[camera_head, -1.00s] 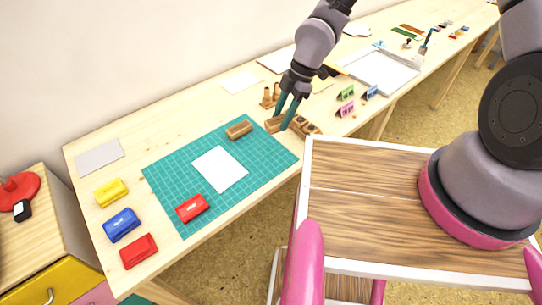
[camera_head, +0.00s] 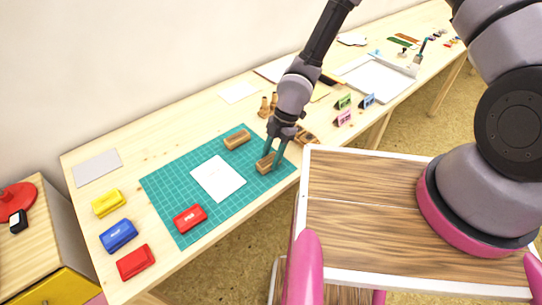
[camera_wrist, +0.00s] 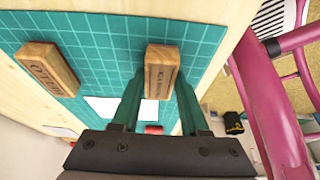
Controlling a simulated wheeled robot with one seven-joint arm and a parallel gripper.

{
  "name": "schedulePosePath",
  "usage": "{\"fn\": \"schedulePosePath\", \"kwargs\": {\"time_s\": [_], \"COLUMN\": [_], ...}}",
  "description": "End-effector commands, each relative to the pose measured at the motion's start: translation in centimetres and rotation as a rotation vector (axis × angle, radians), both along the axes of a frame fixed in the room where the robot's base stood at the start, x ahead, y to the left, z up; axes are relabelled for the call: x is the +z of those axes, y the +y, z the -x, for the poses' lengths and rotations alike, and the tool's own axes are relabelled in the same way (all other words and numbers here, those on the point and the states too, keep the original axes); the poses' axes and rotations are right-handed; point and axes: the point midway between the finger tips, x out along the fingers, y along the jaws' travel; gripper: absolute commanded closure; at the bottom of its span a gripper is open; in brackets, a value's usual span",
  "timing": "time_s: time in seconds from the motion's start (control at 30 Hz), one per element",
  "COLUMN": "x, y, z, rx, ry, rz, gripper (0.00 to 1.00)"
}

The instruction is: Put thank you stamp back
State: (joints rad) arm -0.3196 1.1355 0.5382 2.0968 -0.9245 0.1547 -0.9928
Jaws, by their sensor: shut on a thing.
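My gripper (camera_head: 272,160) is shut on a wooden stamp block (camera_head: 265,164) at the right part of the green cutting mat (camera_head: 165,190). The same block is between my fingers in the wrist view (camera_wrist: 162,75); its lettering is too small to read surely. I cannot tell whether it touches the mat. A second wooden stamp (camera_head: 237,138) lies on the mat to the left; in the wrist view this stamp (camera_wrist: 46,70) seems to read HELLO. More wooden stamps (camera_head: 308,136) stand in a row just right of the mat, partly hidden by my gripper.
A white card (camera_head: 218,178) and an open-looking red inkpad (camera_head: 189,218) lie on the mat. Yellow (camera_head: 108,203), blue (camera_head: 118,236) and red (camera_head: 135,262) inkpads are at the left. Small wooden pegs (camera_head: 267,106) and small coloured stands (camera_head: 344,117) are behind and to the right.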

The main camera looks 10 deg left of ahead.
Motion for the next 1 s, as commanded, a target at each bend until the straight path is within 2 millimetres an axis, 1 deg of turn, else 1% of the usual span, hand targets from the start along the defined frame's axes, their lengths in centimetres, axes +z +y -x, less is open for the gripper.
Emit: {"fn": "schedulePosePath", "kwargs": {"time_s": [0.27, 0.3, 0.33, 0.37, 0.63, 0.77, 0.87, 1.0], "x": [-0.2, -0.2, -0.1, -0.1, -0.1, 0.5, 1.9, 4.7], "y": [0.0, 0.0, 0.0, 0.0, 0.0, -0.1, -0.5, -1.3], "z": [0.0, 0.0, 0.0, 0.0, -0.1, -0.3, -0.8, -1.7], "rx": [0.0, 0.0, 0.0, 0.0, 0.0, -0.004, -0.005, -0.007], "ry": [-0.001, -0.001, -0.001, -0.001, -0.001, -0.001, -0.003, -0.003], "rz": [-0.001, -0.001, -0.001, -0.001, -0.001, 0.0, -0.002, -0.002], "gripper": [0.96, 0.41, 0.29, 0.26, 0.26, 0.26, 0.26, 0.26]}}
